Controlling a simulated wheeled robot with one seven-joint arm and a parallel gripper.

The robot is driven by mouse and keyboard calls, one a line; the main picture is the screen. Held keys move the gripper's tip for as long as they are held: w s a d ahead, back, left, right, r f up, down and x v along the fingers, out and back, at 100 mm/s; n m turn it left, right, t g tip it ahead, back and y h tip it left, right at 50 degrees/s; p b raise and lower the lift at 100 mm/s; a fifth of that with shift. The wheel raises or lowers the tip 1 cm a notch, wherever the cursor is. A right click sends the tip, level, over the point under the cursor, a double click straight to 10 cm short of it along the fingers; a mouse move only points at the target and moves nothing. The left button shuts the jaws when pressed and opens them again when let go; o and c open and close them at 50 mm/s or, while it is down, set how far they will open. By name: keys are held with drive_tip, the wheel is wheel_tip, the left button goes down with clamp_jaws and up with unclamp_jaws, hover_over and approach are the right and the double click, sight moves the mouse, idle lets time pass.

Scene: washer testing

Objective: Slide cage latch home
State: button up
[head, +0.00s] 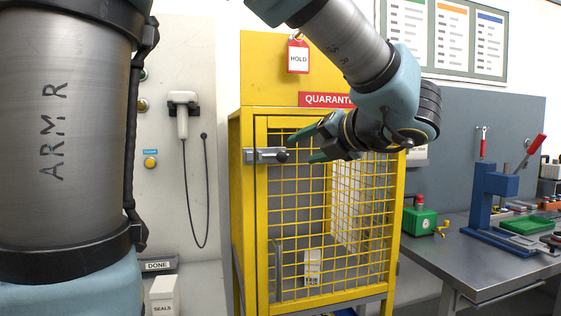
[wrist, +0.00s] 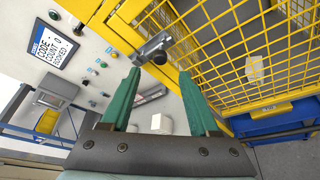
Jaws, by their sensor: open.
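The yellow cage (head: 248,210) has a mesh door, which looks shut. Its grey metal latch (head: 262,156) lies across the door's left edge, with a dark round knob (head: 283,156) at its right end. In the wrist view the latch (wrist: 150,46) and knob (wrist: 160,58) lie just beyond the fingertips, between their lines. My gripper (head: 300,146) is open and empty, its green fingers pointing left toward the knob. In the wrist view my gripper (wrist: 160,73) shows a clear gap between its fingers. I cannot tell how far the bolt is engaged.
A red HOLD tag (head: 298,57) hangs above the cage. A white labelled item (head: 312,267) stands inside it. A wall-mounted handset (head: 182,115) with a cord is at left. A steel workbench (head: 470,268) with a blue press (head: 492,195) stands at right.

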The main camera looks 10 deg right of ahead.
sight(284, 156)
drive_tip(key=p+x, duration=0.1)
drive_tip(key=x, duration=0.9)
drive_tip(key=shift+w+f+p, duration=0.15)
drive_tip(key=shift+f+p, duration=0.05)
drive_tip(key=shift+p, duration=0.15)
clamp_jaws()
idle(0.9)
